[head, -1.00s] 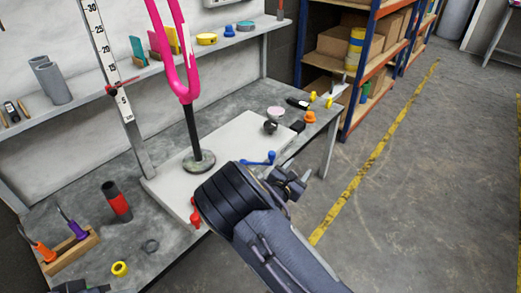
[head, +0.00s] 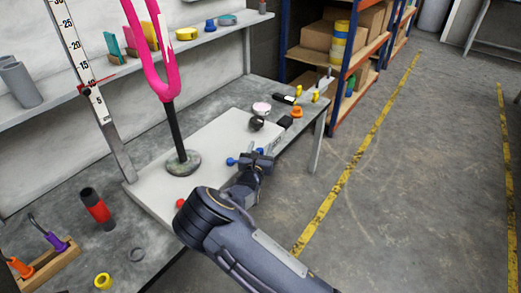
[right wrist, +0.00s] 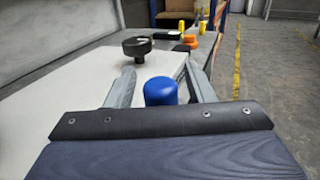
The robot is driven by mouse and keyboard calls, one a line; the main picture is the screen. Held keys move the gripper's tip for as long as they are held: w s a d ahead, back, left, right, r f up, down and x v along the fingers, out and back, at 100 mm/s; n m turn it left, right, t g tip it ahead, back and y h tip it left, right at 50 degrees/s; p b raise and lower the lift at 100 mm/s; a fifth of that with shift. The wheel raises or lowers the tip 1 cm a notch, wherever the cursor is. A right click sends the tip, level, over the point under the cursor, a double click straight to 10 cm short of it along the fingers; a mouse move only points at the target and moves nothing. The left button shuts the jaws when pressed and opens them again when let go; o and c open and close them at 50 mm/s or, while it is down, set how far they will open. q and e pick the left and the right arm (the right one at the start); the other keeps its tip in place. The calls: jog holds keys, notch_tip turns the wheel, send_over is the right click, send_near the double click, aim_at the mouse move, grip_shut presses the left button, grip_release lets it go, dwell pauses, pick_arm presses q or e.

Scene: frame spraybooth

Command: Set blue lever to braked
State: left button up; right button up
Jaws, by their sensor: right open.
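The blue lever (head: 230,161) is at the right edge of the pale board on the bench; much of it is hidden behind my right gripper (head: 252,160) in the head view. Blue also shows just beyond the gripper. In the right wrist view its round blue knob (right wrist: 160,92) stands between the two grey fingers of my right gripper (right wrist: 161,72). The fingers are apart, with a gap visible on both sides of the knob. Any marking for the braked position cannot be made out. My left gripper is out of view.
A dark round knob (head: 256,123) stands behind the lever, with orange (head: 296,112) and yellow parts at the bench's far end. A red knob (head: 180,203) is beside my right arm. A pink fork (head: 160,75) rises from a round base. Open floor lies right.

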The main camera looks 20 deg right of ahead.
grip_shut()
dwell(0.3)
jog(key=shift+s, duration=0.1)
